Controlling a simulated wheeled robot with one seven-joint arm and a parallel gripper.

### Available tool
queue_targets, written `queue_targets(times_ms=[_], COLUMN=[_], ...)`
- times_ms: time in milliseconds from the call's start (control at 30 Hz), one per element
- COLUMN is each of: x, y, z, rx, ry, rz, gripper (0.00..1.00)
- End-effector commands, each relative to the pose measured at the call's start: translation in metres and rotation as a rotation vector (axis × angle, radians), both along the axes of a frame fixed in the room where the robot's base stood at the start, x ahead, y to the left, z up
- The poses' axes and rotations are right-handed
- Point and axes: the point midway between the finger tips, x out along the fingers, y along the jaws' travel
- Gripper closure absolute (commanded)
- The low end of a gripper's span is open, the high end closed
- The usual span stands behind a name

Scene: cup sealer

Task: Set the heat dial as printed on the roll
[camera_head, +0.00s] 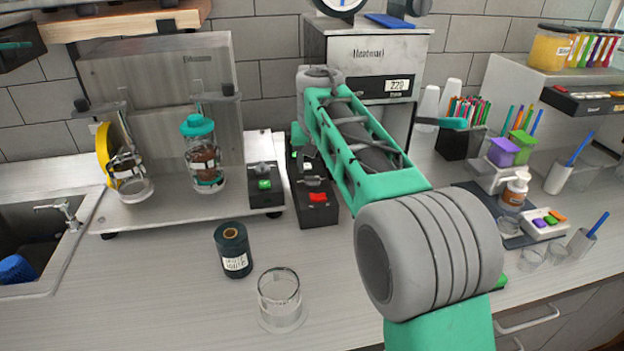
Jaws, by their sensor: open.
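A dark green roll (233,252) stands on the counter left of centre. It has a white label whose print is too small to read. The pale sealer machine (378,48) stands at the back against the tiles, with a small display (397,85) that seems to read 220. My green and grey arm crosses in front of the machine and covers its lower middle. I cannot make out the heat dial; it may be behind my arm. My gripper's fingers do not show.
An empty clear cup (281,299) stands near the front. Black boxes with a green button (264,184) and a red button (318,197) stand beside the metal dispenser stand (160,205). A sink (38,240) is at left; pens and small containers crowd the right.

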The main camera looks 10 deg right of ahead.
Motion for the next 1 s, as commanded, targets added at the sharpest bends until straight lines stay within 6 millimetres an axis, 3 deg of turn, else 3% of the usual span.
queue_targets(times_ms=[100, 267, 633, 933, 1000], x=[0.028, 0.039, 0.061, 0.064, 0.064], y=[0.005, 0.006, 0.002, 0.002, 0.002], z=[-0.008, -0.016, -0.073, -0.078, -0.078], rx=[0.007, 0.009, 0.009, 0.01, 0.009], ry=[-0.007, -0.01, -0.011, -0.014, -0.014], rz=[-0.02, -0.028, -0.026, -0.024, -0.024], gripper=[0.4, 0.4, 0.4, 0.4, 0.45])
